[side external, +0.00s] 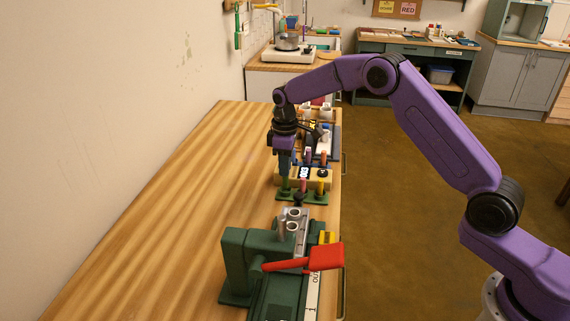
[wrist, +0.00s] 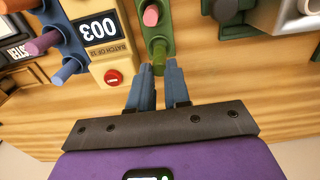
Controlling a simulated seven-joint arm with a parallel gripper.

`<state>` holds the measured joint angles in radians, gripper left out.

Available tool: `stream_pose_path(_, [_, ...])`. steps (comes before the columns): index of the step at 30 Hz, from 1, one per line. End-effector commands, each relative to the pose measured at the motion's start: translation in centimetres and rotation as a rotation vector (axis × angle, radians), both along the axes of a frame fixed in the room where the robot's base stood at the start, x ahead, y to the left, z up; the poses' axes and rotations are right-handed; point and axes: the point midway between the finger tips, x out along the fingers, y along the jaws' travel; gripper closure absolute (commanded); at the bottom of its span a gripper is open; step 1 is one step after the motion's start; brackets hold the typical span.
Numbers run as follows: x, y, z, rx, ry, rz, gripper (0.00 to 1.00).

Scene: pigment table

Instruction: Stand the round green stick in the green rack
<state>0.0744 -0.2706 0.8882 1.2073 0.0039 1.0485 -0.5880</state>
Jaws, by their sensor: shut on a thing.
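The round green stick (wrist: 158,66) is between my blue fingertips in the wrist view. My gripper (wrist: 163,86) is shut on it. In the side view my gripper (side external: 284,166) points down, with the stick's green lower part (side external: 284,183) under the fingers. The green rack (wrist: 167,45) lies just beyond the fingertips and holds a pink stick (wrist: 151,15). In the side view the rack (side external: 314,198) is below and right of the fingers. The stick overlaps the rack's near end in the wrist view; I cannot tell whether it is seated in a hole.
A cream block marked 003 (wrist: 97,45) stands beside the rack. A blue rack with coloured sticks (wrist: 72,43) is left of it. A green vise with a red handle (side external: 322,257) stands at the near end. The bench's left side (side external: 190,210) is clear.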

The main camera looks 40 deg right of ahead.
Motion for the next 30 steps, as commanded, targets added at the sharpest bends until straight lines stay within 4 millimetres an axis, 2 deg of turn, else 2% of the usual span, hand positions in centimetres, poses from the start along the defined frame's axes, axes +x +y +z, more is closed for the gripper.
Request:
stream_pose_path(13, [0.0,0.0,-0.1,0.0,0.0,0.0,1.0])
stream_pose_path(30, [0.0,0.0,-1.4,0.0,0.0,0.0,1.0])
